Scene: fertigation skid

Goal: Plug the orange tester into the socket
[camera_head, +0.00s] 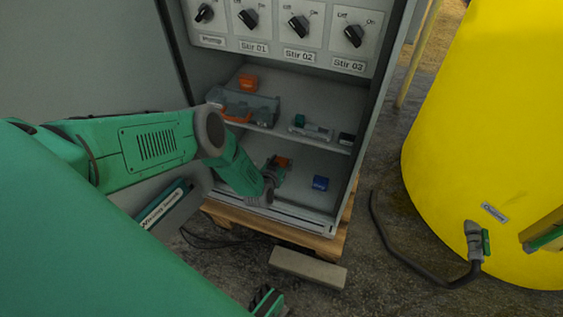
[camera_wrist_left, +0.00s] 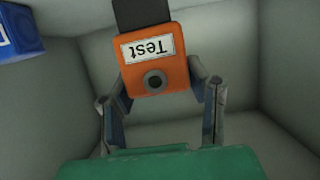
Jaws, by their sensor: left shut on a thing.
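The orange tester (camera_wrist_left: 153,68) carries a white label reading "Test", upside down in the left wrist view, and a round dark button or hole. My left gripper (camera_wrist_left: 160,88) is shut on it, one finger on each side. A dark block (camera_wrist_left: 140,14) adjoins the tester's far edge; I cannot tell whether it is its plug or a socket. In the head view the tester (camera_head: 283,161) is small at the tip of my left gripper (camera_head: 273,173), inside the lower cabinet compartment. No socket can be clearly made out.
A blue box (camera_head: 320,183) is right of the gripper in the lower compartment; it also shows in the left wrist view (camera_wrist_left: 18,38). The shelf (camera_head: 318,140) above holds a grey case (camera_head: 243,104) and small devices. Switches line the upper panel (camera_head: 285,35).

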